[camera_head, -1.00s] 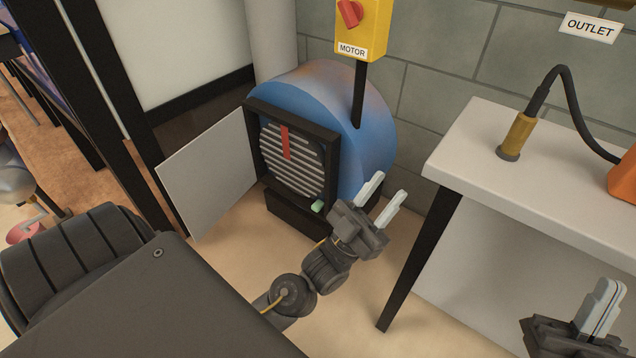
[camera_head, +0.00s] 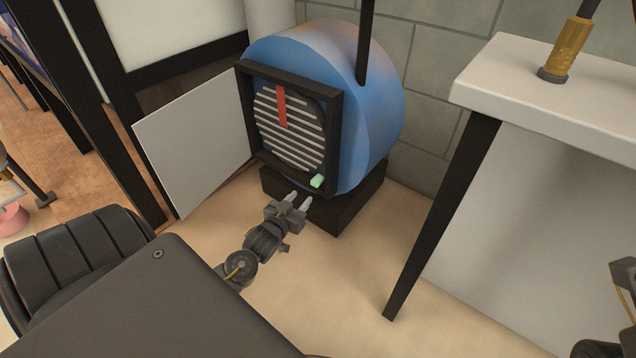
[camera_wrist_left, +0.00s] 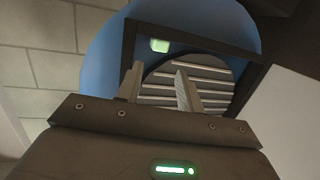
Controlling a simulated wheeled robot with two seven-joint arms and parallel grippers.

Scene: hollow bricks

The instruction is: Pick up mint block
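The mint block (camera_head: 317,181) sits at the lower right corner of the black frame (camera_head: 338,130) on the front of the blue motor housing (camera_head: 378,105). It also shows in the left wrist view (camera_wrist_left: 159,46), ahead of the fingers and inside the frame. My left gripper (camera_head: 298,202) is below and a little left of the block, apart from it. Its two fingers are spread with nothing between them, as the left wrist view (camera_wrist_left: 160,88) also shows. My right arm shows only in part at the lower right edge; its fingers are out of sight.
A grey-striped grille with a red bar (camera_head: 281,106) fills the frame. A white panel (camera_head: 197,140) stands open at its left. The housing rests on a black base (camera_head: 350,205). A white table (camera_head: 540,95) with a black leg (camera_head: 440,225) stands to the right.

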